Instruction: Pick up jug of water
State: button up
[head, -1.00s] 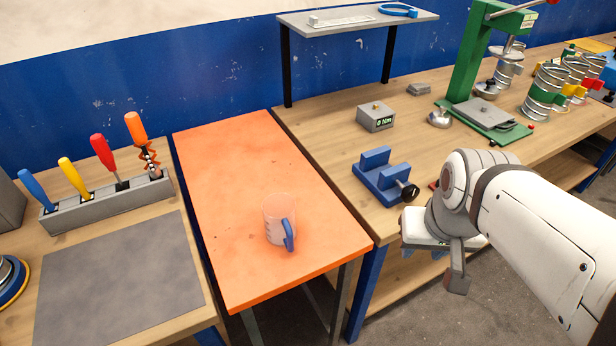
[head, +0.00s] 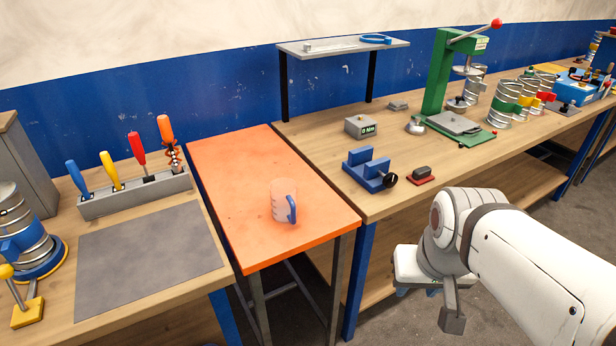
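The jug of water (head: 281,203) is a clear measuring jug with a blue handle. It stands upright on the orange table (head: 250,165), toward the front. Its handle faces right and toward me. I cannot tell the water level in it. My gripper (head: 452,318) is at the lower right, in front of the right workbench and away from the jug. Only part of it shows beyond the white arm, and I cannot tell whether its fingers are apart.
A blue vise (head: 370,172) and a grey meter box (head: 361,127) sit on the right workbench. A green press (head: 440,75) stands farther back. On the left bench are a screwdriver rack (head: 135,195) and a grey mat (head: 150,250). The orange table around the jug is clear.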

aim_at(283, 191)
jog(key=u, duration=0.15)
jog(key=i, duration=0.9)
jog(key=z, duration=0.05)
